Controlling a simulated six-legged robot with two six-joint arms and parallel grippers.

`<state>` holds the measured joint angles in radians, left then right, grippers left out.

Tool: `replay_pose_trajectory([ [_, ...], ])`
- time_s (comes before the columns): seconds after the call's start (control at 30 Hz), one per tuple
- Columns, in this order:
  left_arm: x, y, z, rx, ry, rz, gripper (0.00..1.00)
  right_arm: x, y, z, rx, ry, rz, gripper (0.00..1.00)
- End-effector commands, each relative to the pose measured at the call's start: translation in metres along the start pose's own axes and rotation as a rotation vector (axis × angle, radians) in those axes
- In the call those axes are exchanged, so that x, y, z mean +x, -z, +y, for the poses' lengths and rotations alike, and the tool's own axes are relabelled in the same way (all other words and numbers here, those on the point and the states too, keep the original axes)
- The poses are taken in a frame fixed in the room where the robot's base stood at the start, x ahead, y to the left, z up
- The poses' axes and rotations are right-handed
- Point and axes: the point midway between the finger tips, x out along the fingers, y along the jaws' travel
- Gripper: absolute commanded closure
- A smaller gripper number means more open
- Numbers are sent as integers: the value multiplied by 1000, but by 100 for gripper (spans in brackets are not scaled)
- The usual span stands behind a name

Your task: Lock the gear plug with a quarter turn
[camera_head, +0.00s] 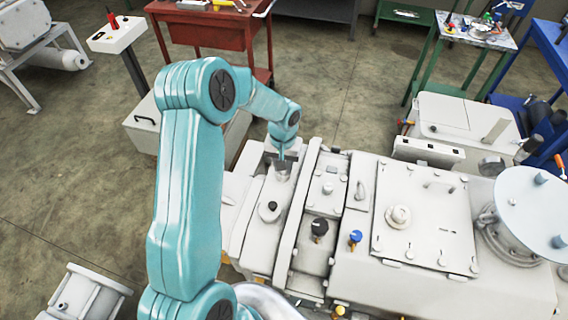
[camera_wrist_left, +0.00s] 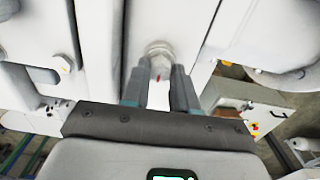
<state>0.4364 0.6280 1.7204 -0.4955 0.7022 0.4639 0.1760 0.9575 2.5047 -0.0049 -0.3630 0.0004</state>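The gear plug (camera_wrist_left: 159,50) is a pale round fitting with a small red mark, on the white machine in the left wrist view. My left gripper (camera_wrist_left: 160,75) has one finger on each side of it, with the tips at about the plug's width apart. Whether the fingers touch the plug cannot be told. In the head view my left gripper (camera_head: 283,158) points down at the far left end of the machine (camera_head: 340,255); the plug cannot be made out there. My right gripper is in neither view.
A black knob (camera_head: 269,208), another black knob (camera_head: 319,228) and a blue-topped knob (camera_head: 355,237) stand on the machine near my arm. A large white disc (camera_head: 530,205) is at its right.

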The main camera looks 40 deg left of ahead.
Motion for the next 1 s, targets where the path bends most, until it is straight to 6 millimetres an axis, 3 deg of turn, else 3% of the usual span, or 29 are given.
replay_pose_trajectory([
  [0.03,2,-1,-2,-2,3,-5,56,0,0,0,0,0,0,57],
  [0.07,1,-1,-2,-2,2,-4,47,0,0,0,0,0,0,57],
  [0.47,-8,1,0,-5,-1,3,46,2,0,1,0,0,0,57],
  [0.57,-24,1,0,-6,-1,5,46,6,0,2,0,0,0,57],
  [1.0,-134,1,-1,-3,-1,2,46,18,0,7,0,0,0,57],
])
